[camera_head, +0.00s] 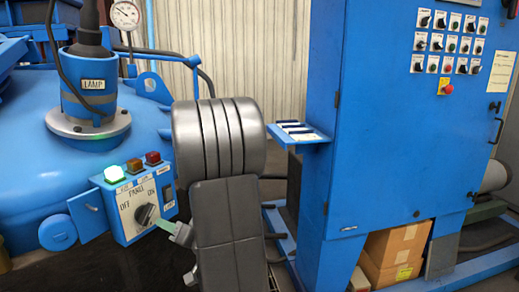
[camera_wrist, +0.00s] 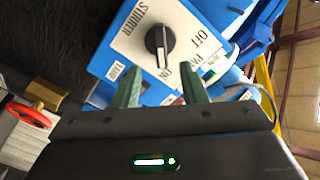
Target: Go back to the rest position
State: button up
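The blue control box (camera_head: 128,238) sits on the left of the head view, with a black rotary knob (camera_head: 147,214) on its white OFF/ON plate. The knob shows large in the wrist view (camera_wrist: 160,42), its white mark pointing down, towards the ON side. My gripper (camera_head: 172,250) is close to the box's front. In the wrist view its two green fingers (camera_wrist: 161,88) stand apart with nothing between their tips; the knob lies beyond them. Whether a fingertip touches the box cannot be told.
On the box a green light (camera_head: 114,173) is lit; two lamps beside it look unlit. A blue vessel (camera_head: 60,150) with a lamp fitting stands behind. A tall blue cabinet (camera_head: 395,140) with a small shelf (camera_head: 299,135) and cardboard boxes (camera_head: 395,245) stands right of my arm.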

aim_at(150, 216)
jog(key=x, duration=0.8)
jog(key=shift+w+a, duration=0.1)
jog(key=shift+a, duration=0.15)
jog(key=shift+w+a+f+n+b, duration=0.1)
jog(key=shift+w+n+b, duration=0.05)
jog(key=shift+n+b, duration=0.5)
jog(key=shift+n, duration=0.45)
jog(key=n+b, duration=0.2)
jog(key=n, duration=0.4)
jog(key=shift+d, duration=0.2)
